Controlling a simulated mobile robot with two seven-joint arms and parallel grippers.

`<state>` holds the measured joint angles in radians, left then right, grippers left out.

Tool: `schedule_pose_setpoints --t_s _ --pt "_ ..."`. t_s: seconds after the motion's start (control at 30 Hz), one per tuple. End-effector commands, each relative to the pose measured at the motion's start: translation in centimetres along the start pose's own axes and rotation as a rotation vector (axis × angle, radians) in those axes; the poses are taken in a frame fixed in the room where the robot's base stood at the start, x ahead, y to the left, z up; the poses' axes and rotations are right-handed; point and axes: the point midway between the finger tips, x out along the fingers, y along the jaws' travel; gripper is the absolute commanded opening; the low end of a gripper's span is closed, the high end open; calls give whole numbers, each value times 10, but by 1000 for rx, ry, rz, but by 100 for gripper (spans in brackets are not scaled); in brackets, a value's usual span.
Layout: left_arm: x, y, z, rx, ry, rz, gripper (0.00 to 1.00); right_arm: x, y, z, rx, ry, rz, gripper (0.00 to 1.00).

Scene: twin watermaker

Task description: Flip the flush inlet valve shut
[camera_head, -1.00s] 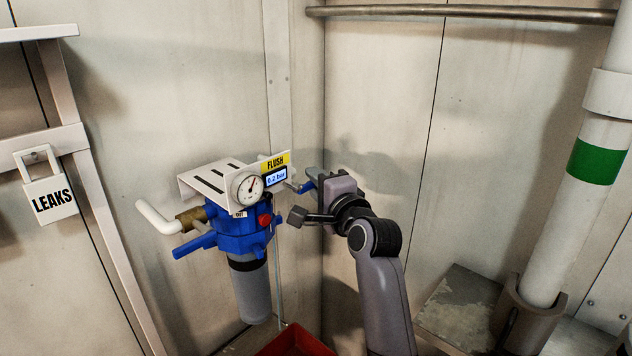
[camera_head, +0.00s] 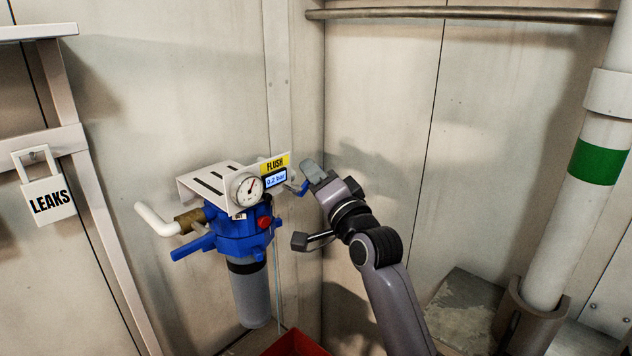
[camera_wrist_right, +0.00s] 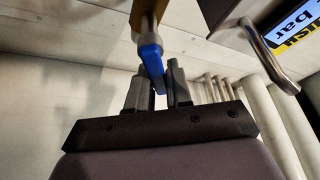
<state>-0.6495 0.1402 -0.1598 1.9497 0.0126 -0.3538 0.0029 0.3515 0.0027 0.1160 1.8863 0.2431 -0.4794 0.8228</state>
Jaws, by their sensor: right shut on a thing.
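The flush unit has a blue filter head (camera_head: 236,234) with a grey bowl (camera_head: 250,297) below. A small blue valve handle (camera_head: 303,189) shows at its right side, partly hidden by my right gripper (camera_head: 308,178). In the right wrist view, the blue handle (camera_wrist_right: 150,58) hangs from a brass-coloured fitting (camera_wrist_right: 148,14). Its lower end lies between the two dark fingers of my right gripper (camera_wrist_right: 159,90), which is shut on it. Another blue lever (camera_head: 192,248) sticks out at the filter's left. My left gripper is not in view.
A white bracket (camera_head: 205,184) holds a round gauge (camera_head: 246,189), a FLUSH label (camera_head: 275,164) and a display reading 0.2 bar (camera_head: 276,179). A red button (camera_head: 264,222) faces forward. A red bin (camera_head: 296,344) stands below. Walls close in behind; a white pipe (camera_head: 572,230) stands right.

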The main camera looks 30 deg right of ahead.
Motion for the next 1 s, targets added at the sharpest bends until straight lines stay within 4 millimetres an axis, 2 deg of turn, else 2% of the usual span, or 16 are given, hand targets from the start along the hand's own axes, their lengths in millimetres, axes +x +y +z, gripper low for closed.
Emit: schedule_pose_setpoints --t_s 0.7,1.0 --pt "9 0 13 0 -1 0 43 -3 -26 7 -630 2 -261 0" --pt "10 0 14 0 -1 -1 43 -5 -33 12 -831 4 -346 0"
